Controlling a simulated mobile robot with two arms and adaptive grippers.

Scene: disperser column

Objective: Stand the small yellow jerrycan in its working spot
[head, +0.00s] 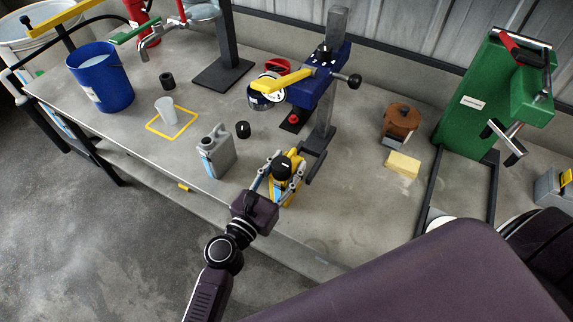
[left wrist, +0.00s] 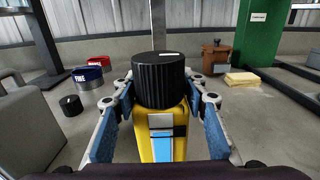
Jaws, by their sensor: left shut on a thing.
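The small yellow jerrycan (head: 283,190) stands near the front edge of the grey workbench (head: 365,222), just in front of the disperser column's foot. It has a black ribbed cap and a blue and white label, clear in the left wrist view (left wrist: 147,148). My left gripper (head: 281,178) is shut around the jerrycan, one finger on each side below the cap. The can looks upright; I cannot tell whether its base touches the bench. A yellow square outline (head: 151,126) on the bench to the left has a translucent cup (head: 166,110) in it. My right gripper is out of view.
A grey jerrycan (head: 221,156) and a loose black cap (head: 243,130) stand left of the gripper. The blue-headed column (head: 315,90) rises behind it. A blue bucket (head: 101,84) stands far left.

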